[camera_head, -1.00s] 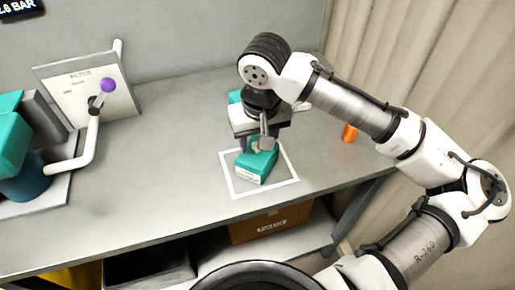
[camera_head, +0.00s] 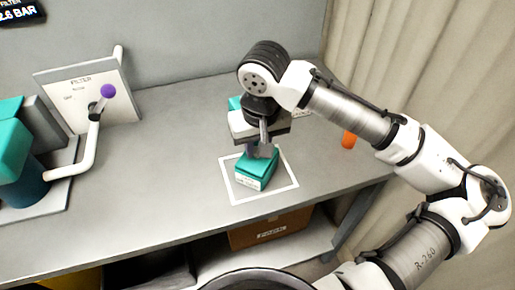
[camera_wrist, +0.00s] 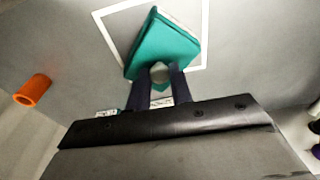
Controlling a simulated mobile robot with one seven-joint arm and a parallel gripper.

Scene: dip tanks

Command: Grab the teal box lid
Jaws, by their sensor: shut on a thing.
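The teal box lid (camera_head: 257,163) tops a small box with a pale label, inside a white square outline (camera_head: 287,187) on the grey bench. In the wrist view the teal lid (camera_wrist: 165,42) shows a round pale knob (camera_wrist: 159,72) between my two dark fingers. My gripper (camera_head: 262,150) is above the lid and shut on its knob. It also shows in the wrist view (camera_wrist: 160,78). My fingers partly hide the knob in the head view. I cannot tell whether any gap shows between lid and box.
Another teal object (camera_head: 235,102) is partly hidden behind my gripper. An orange cylinder (camera_head: 349,140) stands to the right. A filter panel (camera_head: 75,95) with a purple-knobbed lever and a white pipe is at left. A cardboard box (camera_head: 270,230) sits under the bench.

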